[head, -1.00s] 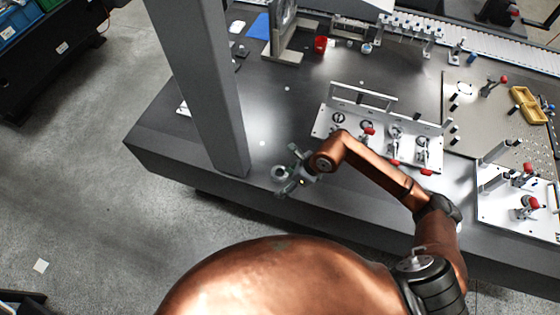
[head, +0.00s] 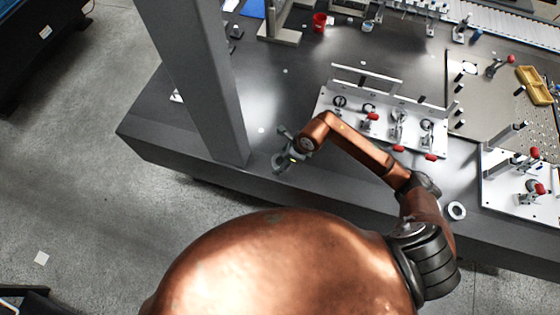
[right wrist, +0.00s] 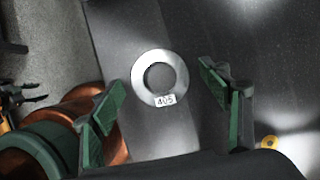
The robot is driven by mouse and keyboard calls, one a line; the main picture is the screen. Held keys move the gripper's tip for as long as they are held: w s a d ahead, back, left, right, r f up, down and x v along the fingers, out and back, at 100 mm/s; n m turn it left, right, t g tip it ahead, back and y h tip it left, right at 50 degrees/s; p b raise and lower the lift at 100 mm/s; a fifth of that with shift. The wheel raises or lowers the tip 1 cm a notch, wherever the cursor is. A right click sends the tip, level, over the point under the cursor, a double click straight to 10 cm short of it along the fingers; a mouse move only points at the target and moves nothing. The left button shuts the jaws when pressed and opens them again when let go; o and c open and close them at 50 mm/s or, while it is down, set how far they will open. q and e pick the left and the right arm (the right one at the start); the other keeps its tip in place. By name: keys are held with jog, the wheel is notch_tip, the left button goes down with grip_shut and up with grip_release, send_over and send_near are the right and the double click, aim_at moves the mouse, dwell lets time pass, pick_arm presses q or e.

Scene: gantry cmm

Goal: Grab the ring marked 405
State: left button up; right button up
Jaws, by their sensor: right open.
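The ring marked 405 (right wrist: 139,77) is a flat silver ring lying on the dark table top. Its white label with black digits faces up in the right wrist view. My right gripper (right wrist: 161,92) is open, with one green-padded finger on each side of the ring, and no contact shows. In the head view my right gripper (head: 284,161) is over the front part of the table, close to its edge, and the marked ring cannot be made out there. My left gripper is not in view.
Another pale ring (head: 457,211) lies on the table right of my arm; no mark is readable. A grey post (head: 195,85) stands left of my gripper. A white fixture plate with clamps (head: 325,103) sits behind my forearm. The table's front edge is close.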

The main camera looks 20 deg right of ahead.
jog(key=c, duration=1.2)
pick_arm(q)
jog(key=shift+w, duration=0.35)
pick_arm(e)
jog(key=shift+w, duration=0.1)
jog(key=c, duration=0.4)
jog(key=shift+c, duration=0.2)
